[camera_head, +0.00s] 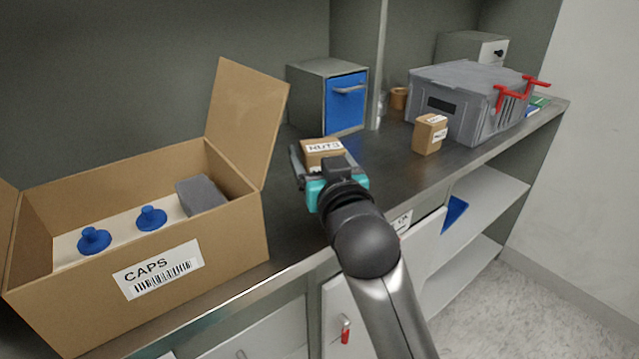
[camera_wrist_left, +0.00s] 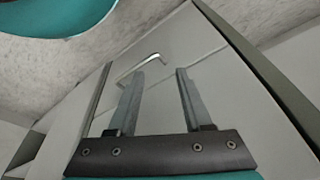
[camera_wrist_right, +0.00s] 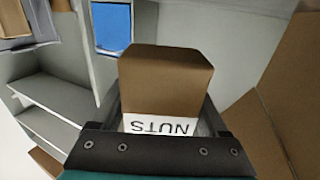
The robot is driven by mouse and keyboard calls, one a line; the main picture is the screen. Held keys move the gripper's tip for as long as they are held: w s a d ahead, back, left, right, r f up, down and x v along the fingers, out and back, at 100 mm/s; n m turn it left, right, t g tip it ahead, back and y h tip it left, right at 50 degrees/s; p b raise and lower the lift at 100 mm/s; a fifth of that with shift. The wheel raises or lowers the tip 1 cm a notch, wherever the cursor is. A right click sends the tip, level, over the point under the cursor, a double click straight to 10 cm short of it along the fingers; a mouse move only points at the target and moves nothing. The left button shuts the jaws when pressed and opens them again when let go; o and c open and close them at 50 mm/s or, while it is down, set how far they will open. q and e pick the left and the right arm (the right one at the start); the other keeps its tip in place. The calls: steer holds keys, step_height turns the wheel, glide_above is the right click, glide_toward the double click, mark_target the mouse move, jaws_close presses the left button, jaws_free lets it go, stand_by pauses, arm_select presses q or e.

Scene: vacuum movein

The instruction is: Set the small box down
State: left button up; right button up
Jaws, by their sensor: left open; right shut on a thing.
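The small brown box (camera_head: 323,158) with a NUTS label is between the fingers of my right gripper (camera_head: 321,166), over the dark counter just right of the open CAPS carton. It also shows in the right wrist view (camera_wrist_right: 165,80), label toward the palm, with the fingers along its sides. My right gripper is shut on it. Whether its underside touches the counter is hidden. My left gripper (camera_wrist_left: 158,80) is open and empty in the left wrist view, in front of a pale cabinet panel with a handle. It is not in the head view.
The CAPS carton (camera_head: 235,240) holds two blue knobs and a grey block. A similar small brown box (camera_head: 428,138) stands to the right, by a grey crate (camera_head: 440,100) with red latches. A blue-fronted cabinet (camera_head: 345,102) stands behind. Bare counter (camera_head: 385,155) lies between.

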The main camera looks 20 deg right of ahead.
steer(key=shift+f, duration=0.6)
step_height(320, 180, down, 3)
steer(key=shift+r+b, duration=0.1)
steer(key=shift+b, duration=1)
arm_select(q)
steer(key=shift+t, duration=0.5)
steer(key=shift+w+d+r, duration=0.1)
steer(key=shift+w+r, duration=0.2)
steer(key=shift+r, duration=0.6)
steer(key=shift+w+a+r, duration=0.1)
steer(key=shift+w+r, duration=0.2)
steer(key=shift+r, duration=0.6)
steer(key=shift+w+d+r, duration=0.1)
steer(key=shift+w+r, duration=0.2)
steer(key=shift+r, duration=0.6)
arm_select(e)
steer(key=shift+f, duration=0.25)
steer(key=shift+f, duration=0.1)
steer(key=o, duration=1.5)
steer(key=shift+f, duration=0.1)
arm_select(q)
steer(key=shift+r, duration=0.1)
